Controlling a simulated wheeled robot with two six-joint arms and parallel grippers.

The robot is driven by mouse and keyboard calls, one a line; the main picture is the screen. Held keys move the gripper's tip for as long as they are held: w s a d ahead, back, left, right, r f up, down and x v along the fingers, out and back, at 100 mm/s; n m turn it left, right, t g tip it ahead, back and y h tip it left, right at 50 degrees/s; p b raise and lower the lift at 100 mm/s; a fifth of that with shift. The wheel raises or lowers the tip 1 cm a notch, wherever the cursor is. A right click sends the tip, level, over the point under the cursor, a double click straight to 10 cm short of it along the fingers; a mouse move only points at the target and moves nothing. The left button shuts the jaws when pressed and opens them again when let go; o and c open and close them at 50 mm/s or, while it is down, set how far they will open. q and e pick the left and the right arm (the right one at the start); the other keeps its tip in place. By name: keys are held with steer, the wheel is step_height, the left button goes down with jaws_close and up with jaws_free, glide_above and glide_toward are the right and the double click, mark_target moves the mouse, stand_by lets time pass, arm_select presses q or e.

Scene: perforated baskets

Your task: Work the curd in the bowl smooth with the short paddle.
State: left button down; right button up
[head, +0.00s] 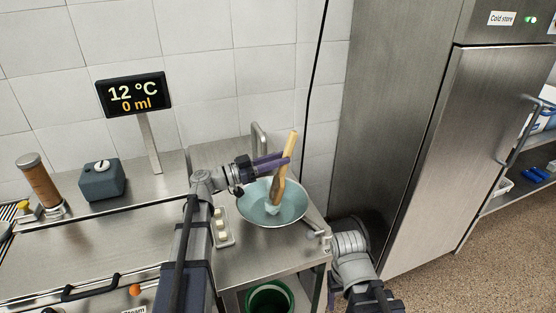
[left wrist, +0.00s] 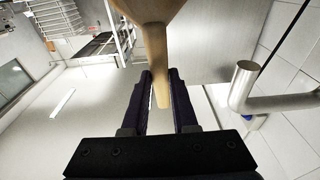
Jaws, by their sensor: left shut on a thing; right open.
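A pale turquoise bowl (head: 296,209) stands on the steel cart's top. My left gripper (head: 286,161) is over the bowl, shut on the handle of the short wooden paddle (head: 292,142). The paddle is held steeply, slightly tilted, its lower end down inside the bowl. A small pale patch (head: 270,208) shows at the paddle's foot and may be curd; its texture is too small to tell. In the left wrist view the wooden paddle (left wrist: 156,50) runs between the two dark fingers.
A white tray with several pale pieces (head: 222,228) lies left of the bowl. A metal pipe handle (head: 258,138) rises behind it. A display (head: 133,95) on a post reads 12 °C and 0 ml. The tall steel cold store (head: 410,120) stands close on the right.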

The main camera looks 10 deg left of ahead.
arm_select(q)
steer(key=shift+w+a+f, duration=0.1)
steer(key=shift+w+a, duration=0.35)
steer(key=shift+w, duration=0.3)
steer(key=shift+s+d, duration=0.1)
steer(key=shift+s, duration=0.05)
steer(key=shift+s+d, duration=0.45)
steer(key=shift+s, duration=0.25)
steer(key=shift+w+a, duration=0.1)
steer(key=shift+w, duration=0.05)
steer(key=shift+w+a, duration=0.45)
steer(key=shift+w, duration=0.25)
steer(key=shift+s+d, duration=0.1)
steer(key=shift+s, duration=0.1)
steer(key=shift+s+d, duration=0.45)
steer(key=shift+s, duration=0.25)
steer(key=shift+w+a, duration=0.1)
steer(key=shift+w, duration=0.1)
steer(key=shift+w+a, duration=0.45)
steer(key=shift+w, duration=0.25)
